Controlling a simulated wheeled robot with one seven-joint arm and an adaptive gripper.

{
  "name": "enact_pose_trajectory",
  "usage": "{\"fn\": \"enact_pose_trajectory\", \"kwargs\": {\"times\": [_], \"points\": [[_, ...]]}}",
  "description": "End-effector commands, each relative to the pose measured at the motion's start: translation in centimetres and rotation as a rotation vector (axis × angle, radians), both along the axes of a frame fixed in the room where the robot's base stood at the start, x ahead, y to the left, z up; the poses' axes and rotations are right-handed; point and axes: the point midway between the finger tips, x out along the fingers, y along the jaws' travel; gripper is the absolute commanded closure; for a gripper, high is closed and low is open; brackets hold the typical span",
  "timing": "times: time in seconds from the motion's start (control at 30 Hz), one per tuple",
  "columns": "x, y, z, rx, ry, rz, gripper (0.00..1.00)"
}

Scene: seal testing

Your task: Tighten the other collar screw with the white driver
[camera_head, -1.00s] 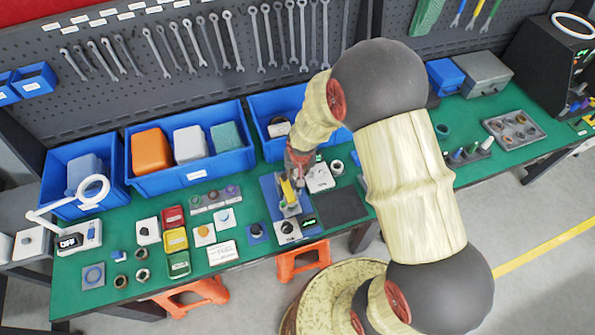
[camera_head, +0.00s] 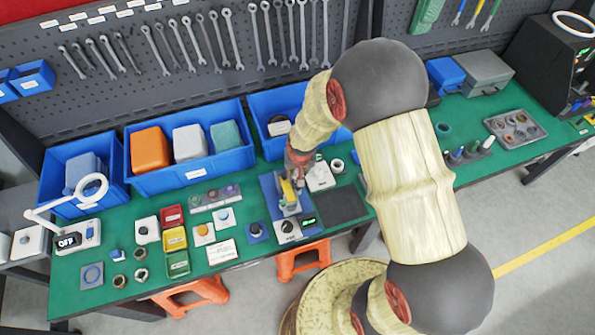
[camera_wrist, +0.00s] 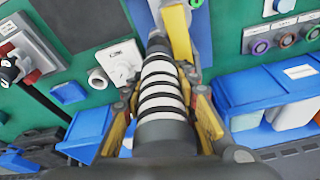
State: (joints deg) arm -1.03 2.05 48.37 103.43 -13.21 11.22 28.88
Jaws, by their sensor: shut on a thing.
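My gripper (camera_wrist: 165,115) is shut on the white driver (camera_wrist: 160,85), whose white handle has black bands. In the head view my gripper (camera_head: 299,160) is low over the blue test fixture (camera_head: 267,188). The driver runs from between the fingers toward the fixture. A yellow part (camera_wrist: 179,35) of the fixture stands right beside the driver in the wrist view; it also shows in the head view (camera_head: 288,190). The driver's tip, the collar and its screws are hidden or too small to tell, so I cannot see whether the tip touches a screw.
A white block (camera_head: 320,177) and a white ring (camera_head: 337,166) stand just right of the fixture. A dark mat (camera_head: 342,205) lies to its right. Blue bins (camera_head: 190,176) line the back under the pegboard. A tool stand (camera_head: 470,155) is further right.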

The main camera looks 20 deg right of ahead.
Motion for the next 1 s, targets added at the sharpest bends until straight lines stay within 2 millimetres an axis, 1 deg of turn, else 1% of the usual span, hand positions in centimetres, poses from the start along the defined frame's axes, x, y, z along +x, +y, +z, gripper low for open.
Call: {"fn": "enact_pose_trajectory", "kwargs": {"times": [1.0], "points": [[0.1,0.0,-1.2,0.000,-0.002,0.000,1.00]]}}
